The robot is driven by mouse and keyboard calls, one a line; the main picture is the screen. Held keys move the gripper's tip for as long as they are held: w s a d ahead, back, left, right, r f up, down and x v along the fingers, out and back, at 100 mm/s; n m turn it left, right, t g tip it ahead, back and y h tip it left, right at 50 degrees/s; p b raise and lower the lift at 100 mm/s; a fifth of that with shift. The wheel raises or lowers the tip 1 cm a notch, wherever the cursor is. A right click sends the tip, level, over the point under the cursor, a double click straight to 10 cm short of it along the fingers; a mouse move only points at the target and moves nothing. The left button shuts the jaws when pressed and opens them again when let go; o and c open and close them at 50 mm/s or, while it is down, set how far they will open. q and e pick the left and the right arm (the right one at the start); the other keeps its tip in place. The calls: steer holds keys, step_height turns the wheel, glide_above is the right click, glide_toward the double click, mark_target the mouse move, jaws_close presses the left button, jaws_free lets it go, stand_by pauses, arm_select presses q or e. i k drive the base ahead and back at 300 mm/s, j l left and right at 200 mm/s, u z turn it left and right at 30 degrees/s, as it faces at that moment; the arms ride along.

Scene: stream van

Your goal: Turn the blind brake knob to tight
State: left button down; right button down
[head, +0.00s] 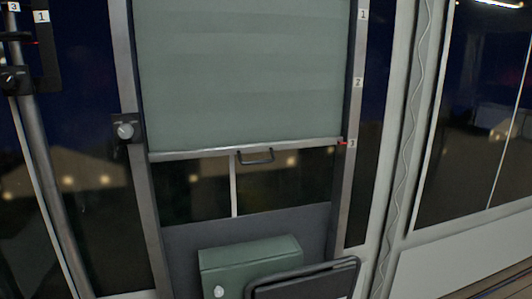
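A round grey knob (125,131) sits on a dark square plate on the left rail of the window blind. Its exact setting is too small to read. The grey-green blind (245,75) is partly lowered, and its bottom bar (200,153) lies close to the label 3 on the right rail. A dark pull handle (257,156) hangs at the middle of the bar. A second, darker knob (10,81) sits on another rail at the far left. Neither of my grippers is in view.
A green box (250,254) with a pale round knob stands below the window, with a dark flat case-like object (305,279) in front of it. Number labels run down the right rail (352,110). A wavy cable hangs at the right.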

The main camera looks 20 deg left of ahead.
mark_target(125, 131)
steer(key=u, duration=1.4)
